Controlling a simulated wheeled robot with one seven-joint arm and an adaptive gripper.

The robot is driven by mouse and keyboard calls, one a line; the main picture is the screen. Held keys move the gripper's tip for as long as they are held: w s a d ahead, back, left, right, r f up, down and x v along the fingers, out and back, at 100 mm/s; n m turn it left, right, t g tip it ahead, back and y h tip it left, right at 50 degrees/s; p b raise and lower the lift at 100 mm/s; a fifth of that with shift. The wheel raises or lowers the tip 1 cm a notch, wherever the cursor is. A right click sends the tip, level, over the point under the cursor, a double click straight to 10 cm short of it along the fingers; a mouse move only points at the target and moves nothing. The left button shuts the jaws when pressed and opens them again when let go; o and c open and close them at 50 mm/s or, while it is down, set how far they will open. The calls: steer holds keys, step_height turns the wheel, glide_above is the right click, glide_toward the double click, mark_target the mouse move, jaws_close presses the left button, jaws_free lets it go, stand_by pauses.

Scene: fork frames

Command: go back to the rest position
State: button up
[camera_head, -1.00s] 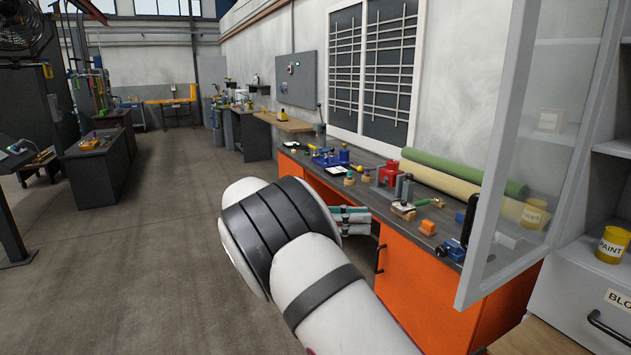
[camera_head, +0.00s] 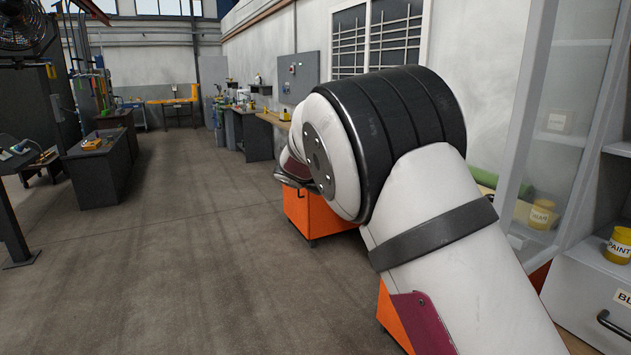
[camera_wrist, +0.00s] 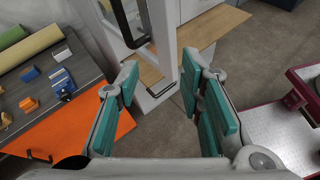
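My gripper (camera_wrist: 161,68) shows in the wrist view with its two teal-padded fingers spread apart. Nothing sits between them; a white cabinet edge and grey floor show through the gap.
In the wrist view, orange blocks (camera_wrist: 29,104) and rolls (camera_wrist: 30,47) lie on the bench. Open floor (camera_head: 190,260) fills the left and middle of the head view.

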steer(key=s+d+r+m+t+y, duration=0.1)
steer(key=s+d+m+y, duration=0.25)
steer(key=s, duration=0.45)
steer(key=s+d+r+m+y, duration=0.1)
steer(key=s+d+m+y, duration=0.3)
steer(key=s, duration=0.5)
steer(key=s+a+f+m+t+y, duration=0.1)
steer(key=s+a+m+t+y, duration=0.1)
steer(key=s, duration=0.5)
steer(key=s+a+f+m+t+y, duration=0.2)
steer(key=s+a+m+t+y, duration=0.1)
steer(key=s, duration=0.5)
steer(key=shift+s+a+m+y+p, duration=0.3)
steer(key=shift+a+m+y, duration=0.15)
steer(key=shift+m, duration=0.6)
